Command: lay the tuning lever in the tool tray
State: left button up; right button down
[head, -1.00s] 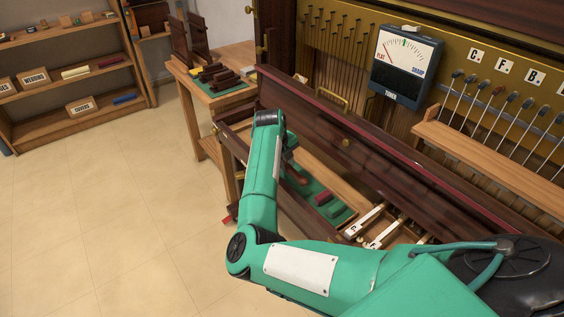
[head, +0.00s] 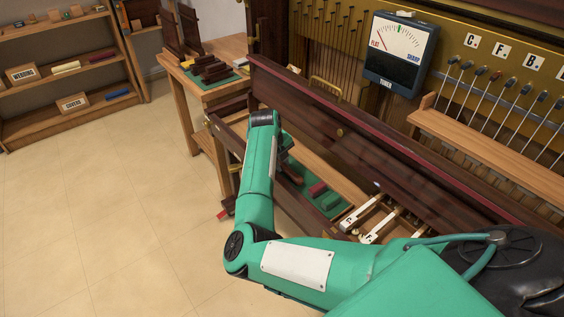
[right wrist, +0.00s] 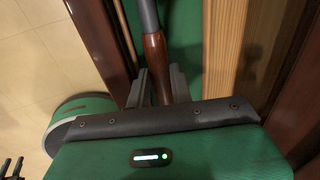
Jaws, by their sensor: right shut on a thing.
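My right gripper (right wrist: 157,88) is shut on the tuning lever (right wrist: 153,52), seen in the right wrist view. The lever has a reddish-brown wooden handle between the fingers and a grey metal shaft running to the top of the picture. A green-lined bed, which looks like the tool tray (head: 331,206), lies inside the piano front in the head view. A green surface also shows beneath the lever in the right wrist view. In the head view my forearm hides the right gripper and lever. My left gripper is out of view.
A dark wooden piano rail (head: 350,130) runs diagonally beside my right arm. White key pieces (head: 378,225) lie right of the green bed. A dial meter (head: 398,55) and a rack of levers (head: 490,100) stand at right. A workbench (head: 215,90) stands behind; the floor at left is clear.

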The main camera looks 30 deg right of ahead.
jog(key=c, duration=1.2)
grip_release()
jog(key=shift+o, duration=0.2)
jog(key=shift+f, duration=0.1)
jog(key=shift+a, duration=0.1)
